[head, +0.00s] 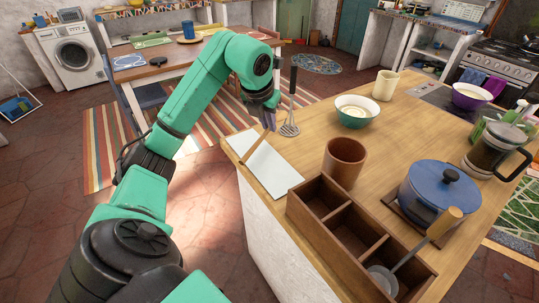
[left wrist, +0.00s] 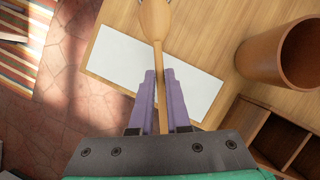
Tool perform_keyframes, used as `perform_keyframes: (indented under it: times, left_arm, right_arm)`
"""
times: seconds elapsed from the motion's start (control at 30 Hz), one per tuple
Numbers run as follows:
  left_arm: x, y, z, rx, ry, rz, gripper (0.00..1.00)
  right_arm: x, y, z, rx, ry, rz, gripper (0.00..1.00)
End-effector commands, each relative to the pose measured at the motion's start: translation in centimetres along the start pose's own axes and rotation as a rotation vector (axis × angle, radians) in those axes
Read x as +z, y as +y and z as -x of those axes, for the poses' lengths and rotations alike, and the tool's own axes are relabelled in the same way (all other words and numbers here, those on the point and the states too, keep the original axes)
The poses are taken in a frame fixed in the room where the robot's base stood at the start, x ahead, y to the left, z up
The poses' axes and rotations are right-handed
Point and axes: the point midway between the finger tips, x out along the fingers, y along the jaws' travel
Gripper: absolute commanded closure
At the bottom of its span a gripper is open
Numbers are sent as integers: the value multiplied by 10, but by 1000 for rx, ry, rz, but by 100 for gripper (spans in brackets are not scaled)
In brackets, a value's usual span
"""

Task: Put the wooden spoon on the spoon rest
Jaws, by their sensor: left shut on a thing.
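My left gripper (head: 269,118) is shut on the wooden spoon (head: 256,148), over the left end of the counter. In the left wrist view the purple fingers (left wrist: 161,88) pinch the spoon's handle, and its bowl (left wrist: 154,20) points away toward the top edge. A flat white rectangular slab (head: 276,177) lies on the counter below the spoon; it also shows in the left wrist view (left wrist: 110,55). I cannot tell for sure that this slab is the spoon rest, or whether the spoon touches it. My right gripper is not in view.
A whisk-like tool (head: 289,130) with a dark handle is just right of my gripper. A brown cup (head: 345,160), a divided wooden box (head: 310,214), a blue pot (head: 438,195) and a green bowl (head: 356,111) stand farther right. The counter's left edge is close to the slab.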

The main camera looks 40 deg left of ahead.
Motion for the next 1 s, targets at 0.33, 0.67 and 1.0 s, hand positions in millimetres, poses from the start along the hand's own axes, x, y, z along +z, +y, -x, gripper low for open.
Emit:
perform_keyframes:
  times: [0.33, 0.67, 1.0]
  left_arm:
    - [-32, -2, -74, -3, 3, 0, 100]
    - [-40, -3, -98, -1, -2, -1, 100]
    - [-41, -3, -100, -2, -1, -1, 55]
  right_arm:
    - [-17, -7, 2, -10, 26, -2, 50]
    - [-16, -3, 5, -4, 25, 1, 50]
    - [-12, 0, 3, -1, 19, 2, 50]
